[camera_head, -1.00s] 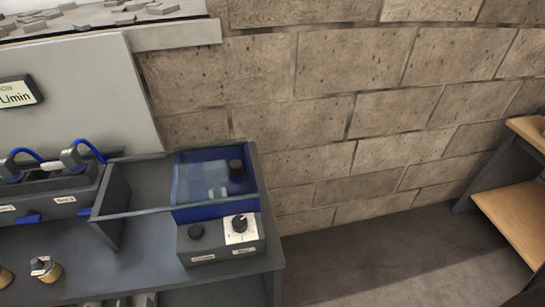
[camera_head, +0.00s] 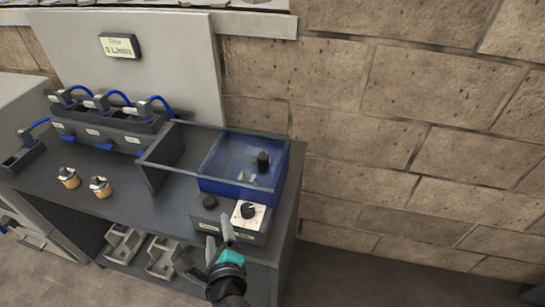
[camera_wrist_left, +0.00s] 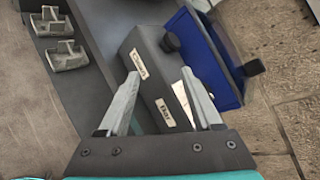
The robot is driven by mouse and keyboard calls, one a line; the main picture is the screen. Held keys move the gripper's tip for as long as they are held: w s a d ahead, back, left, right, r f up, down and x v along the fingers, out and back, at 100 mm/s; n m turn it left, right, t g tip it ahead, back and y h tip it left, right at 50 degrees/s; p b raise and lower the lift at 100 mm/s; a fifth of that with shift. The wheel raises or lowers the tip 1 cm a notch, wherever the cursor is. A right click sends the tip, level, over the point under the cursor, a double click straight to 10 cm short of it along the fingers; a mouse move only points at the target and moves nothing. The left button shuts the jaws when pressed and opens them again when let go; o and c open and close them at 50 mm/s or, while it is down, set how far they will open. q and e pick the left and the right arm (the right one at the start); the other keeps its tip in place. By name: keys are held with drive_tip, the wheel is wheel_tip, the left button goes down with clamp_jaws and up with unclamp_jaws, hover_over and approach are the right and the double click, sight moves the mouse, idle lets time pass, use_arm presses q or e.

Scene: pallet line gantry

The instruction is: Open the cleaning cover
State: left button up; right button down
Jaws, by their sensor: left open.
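The cleaning cover (camera_head: 236,151) is a clear panel with a black knob (camera_head: 263,160). It lies over the blue basin (camera_head: 240,190) at the right end of the bench and looks closed. In the left wrist view the knob (camera_wrist_left: 253,67) and blue basin (camera_wrist_left: 207,52) show at the upper right. My left gripper (camera_head: 220,240) is open and empty, in front of the grey control box (camera_head: 228,222), short of the cover. My right gripper is not in view.
The control box carries a black button (camera_head: 209,202) and a dial on a white plate (camera_head: 249,212). Blue-hosed fittings (camera_head: 103,101) and brass knobs (camera_head: 100,187) stand on the left of the bench. Grey trays (camera_head: 163,257) sit below. A brick wall (camera_head: 400,130) is behind.

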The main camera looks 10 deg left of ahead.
sight(263, 162)
use_arm(q)
drive_tip(key=w+d+r+m+t+h, duration=0.25)
drive_tip(key=d+r+m+t, duration=0.55)
drive_tip(key=m, duration=0.5)
drive_tip(key=w, duration=0.5)
drive_tip(key=w+a+g, duration=0.1)
drive_tip(key=w, duration=0.4)
drive_tip(key=w+a+g, duration=0.1)
drive_tip(key=w, duration=0.4)
drive_tip(key=shift+a+f, duration=0.1)
drive_tip(key=shift+f, duration=0.25)
drive_tip(key=shift+c, duration=0.3)
clamp_jaws()
